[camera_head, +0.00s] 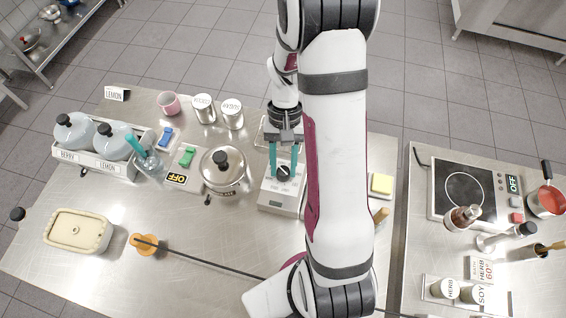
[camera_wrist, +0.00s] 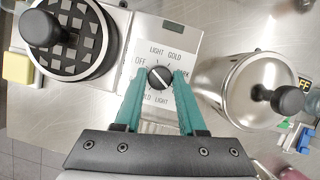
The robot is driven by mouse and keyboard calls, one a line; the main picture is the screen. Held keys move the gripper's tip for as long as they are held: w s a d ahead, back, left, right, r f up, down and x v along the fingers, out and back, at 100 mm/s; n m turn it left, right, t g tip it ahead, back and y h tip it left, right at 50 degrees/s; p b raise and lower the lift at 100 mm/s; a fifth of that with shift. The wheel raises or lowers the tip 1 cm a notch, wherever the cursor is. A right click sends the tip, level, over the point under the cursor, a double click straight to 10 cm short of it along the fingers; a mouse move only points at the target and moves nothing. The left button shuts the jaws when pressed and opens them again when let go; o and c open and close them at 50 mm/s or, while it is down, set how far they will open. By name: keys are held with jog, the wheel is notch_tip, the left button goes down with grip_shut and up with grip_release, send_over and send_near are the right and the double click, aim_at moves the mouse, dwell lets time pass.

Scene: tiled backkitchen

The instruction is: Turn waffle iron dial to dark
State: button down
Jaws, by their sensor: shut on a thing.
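The dial is a round black knob (camera_head: 283,172) on a pale control box (camera_head: 280,197). In the wrist view the dial (camera_wrist: 160,77) has a light line across it; I cannot tell which label it points to. Labels around it read OFF at left, LIGHT and GOLD at top, and DARK at right, partly covered by a finger. More labels at the bottom are partly hidden. My gripper (camera_wrist: 160,84) is over the box, its teal fingers on either side of the dial and shut on it. The waffle iron's black gridded plate (camera_wrist: 92,62) is beside the box; my arm hides it in the head view.
A lidded steel pot (camera_head: 223,172) stands close left of the box. Canisters (camera_head: 204,110) and a pink mug (camera_head: 168,103) are behind it. A yellow block (camera_head: 381,185) lies to the right.

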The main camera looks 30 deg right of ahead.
jog(key=m+t+y, duration=0.1)
jog(key=m, duration=0.3)
jog(key=shift+d+m, duration=0.1)
jog(key=shift+m, duration=0.2)
jog(key=m+t, duration=0.1)
jog(key=m, duration=0.1)
jog(key=m+t, duration=0.1)
jog(key=m, duration=0.2)
jog(key=shift+s+y, duration=0.2)
jog(key=shift+y, duration=0.2)
jog(key=m+t, duration=0.2)
jog(key=m, duration=0.3)
jog(key=shift+s+m, duration=0.15)
jog(key=shift+m, duration=0.25)
jog(key=m+t+h, duration=0.1)
jog(key=m+t, duration=0.1)
jog(key=m, duration=0.2)
jog(key=shift+s+m, duration=0.1)
jog(key=shift+m, duration=0.2)
jog(key=shift+c, duration=2.4)
grip_release()
